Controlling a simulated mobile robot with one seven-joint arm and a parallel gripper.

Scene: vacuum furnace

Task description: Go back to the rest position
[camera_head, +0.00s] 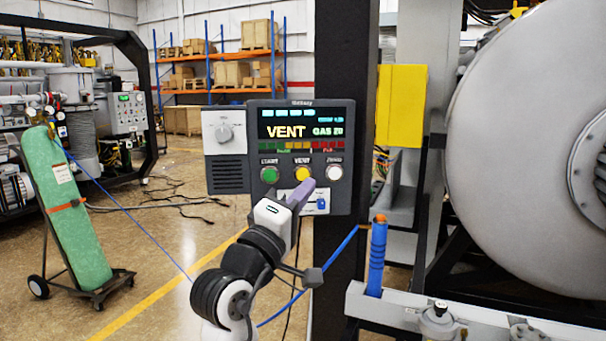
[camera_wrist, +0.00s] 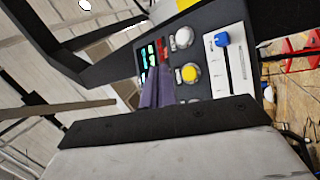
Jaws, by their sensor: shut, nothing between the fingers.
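The control panel (camera_head: 347,205) stands on a dark post, with a screen (camera_head: 300,123) reading "VENT" and "GAS 20". Below the screen are a green button (camera_head: 269,175), a yellow button (camera_head: 302,173) and a white button (camera_head: 334,172). My gripper (camera_head: 304,187) is shut and empty, its purple fingers just below the yellow button in the head view. In the wrist view the fingers (camera_wrist: 158,88) show beside the yellow button (camera_wrist: 190,74); I cannot tell whether they touch the panel. A slider with a blue knob (camera_wrist: 222,39) is clear of the fingers.
A green gas cylinder (camera_head: 72,205) stands on a cart at left, with a blue hose crossing the floor. The large furnace vessel (camera_head: 530,140) and a rail with a blue handle (camera_head: 377,258) are at right. Floor between is open.

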